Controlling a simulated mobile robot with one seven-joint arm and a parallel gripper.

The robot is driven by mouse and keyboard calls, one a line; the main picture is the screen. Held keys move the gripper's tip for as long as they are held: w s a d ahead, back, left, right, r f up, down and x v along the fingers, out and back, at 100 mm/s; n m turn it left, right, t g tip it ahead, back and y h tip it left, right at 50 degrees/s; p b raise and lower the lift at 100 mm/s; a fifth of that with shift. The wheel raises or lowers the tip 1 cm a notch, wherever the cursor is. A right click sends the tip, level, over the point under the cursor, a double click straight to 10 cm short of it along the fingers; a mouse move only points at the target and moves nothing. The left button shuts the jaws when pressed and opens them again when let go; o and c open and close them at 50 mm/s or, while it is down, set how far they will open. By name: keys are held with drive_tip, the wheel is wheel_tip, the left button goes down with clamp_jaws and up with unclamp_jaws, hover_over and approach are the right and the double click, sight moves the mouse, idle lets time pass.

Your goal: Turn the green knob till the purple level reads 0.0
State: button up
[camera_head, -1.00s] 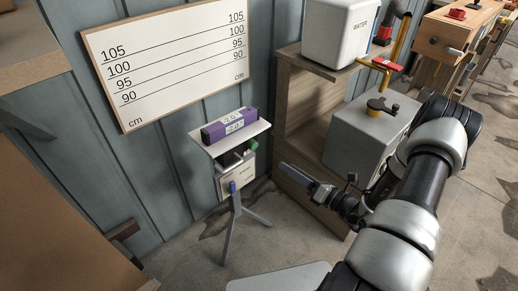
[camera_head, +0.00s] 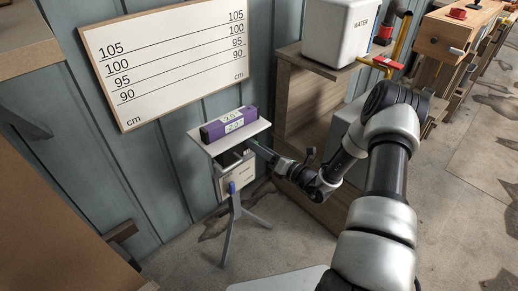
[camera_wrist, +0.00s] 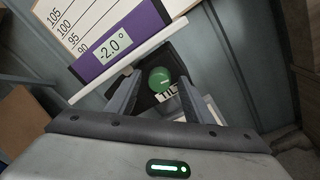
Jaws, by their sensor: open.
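The purple level (camera_head: 229,125) lies on a white tilting plate (camera_head: 204,144) on top of a grey tripod stand (camera_head: 236,212). In the wrist view the level (camera_wrist: 119,42) reads -2.0°. The green knob (camera_wrist: 160,80) sits under the plate, ahead of my gripper and between its two fingers in the picture; I cannot tell whether they touch it. My gripper (camera_wrist: 155,92) is open. In the head view my gripper (camera_head: 254,146) reaches the right side of the stand, just under the plate, and the knob is hidden there.
A wall board with centimetre lines (camera_head: 170,60) hangs behind the stand. A wooden shelf (camera_head: 300,110) with a white water tank (camera_head: 340,30) stands close to the right of my gripper. A brown panel (camera_head: 50,220) is at the left.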

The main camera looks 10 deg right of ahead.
drive_tip(key=c, duration=1)
drive_tip(key=shift+c, duration=0.2)
drive_tip(key=shift+n, duration=0.3)
drive_tip(key=n, duration=0.6)
drive_tip(key=n+h+b, duration=0.1)
drive_tip(key=n, duration=0.5)
drive_tip(key=n+b, duration=0.1)
drive_tip(key=n, duration=0.5)
drive_tip(key=shift+s+a+h, duration=0.2)
drive_tip(key=shift+a+h, duration=0.05)
drive_tip(key=shift+h, duration=0.15)
